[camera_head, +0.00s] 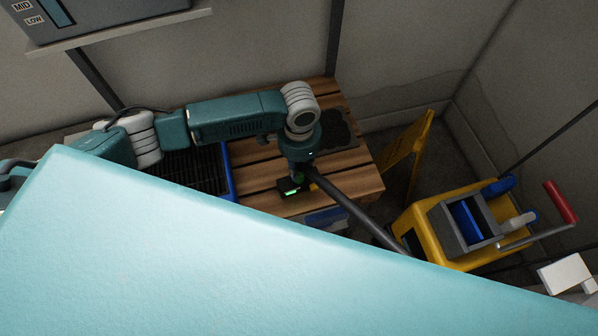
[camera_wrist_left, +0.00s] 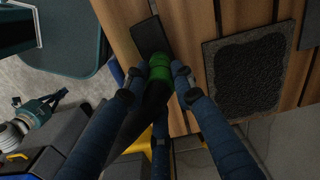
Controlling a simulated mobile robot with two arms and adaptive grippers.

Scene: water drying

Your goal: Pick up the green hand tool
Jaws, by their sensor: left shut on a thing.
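The green hand tool shows in the left wrist view as a green neck (camera_wrist_left: 159,68) between a flat black head and a dark shaft. In the head view a small bright green patch (camera_head: 291,192) of it shows below my left gripper (camera_head: 298,177), over the front of the wooden slatted table (camera_head: 345,182). In the left wrist view my left gripper (camera_wrist_left: 157,82) has its dark blue fingers closed around the tool near the green neck. What looks like my right gripper (camera_wrist_left: 56,97) is small at the left of that view; its jaws are too small to judge.
A black textured mat (camera_head: 338,128) lies on the table, right of my left gripper. A blue-edged dark crate (camera_head: 229,170) stands left. A yellow mop bucket (camera_head: 430,215) and a yellow sign (camera_head: 407,150) stand right. A large pale teal surface (camera_head: 200,260) hides the foreground.

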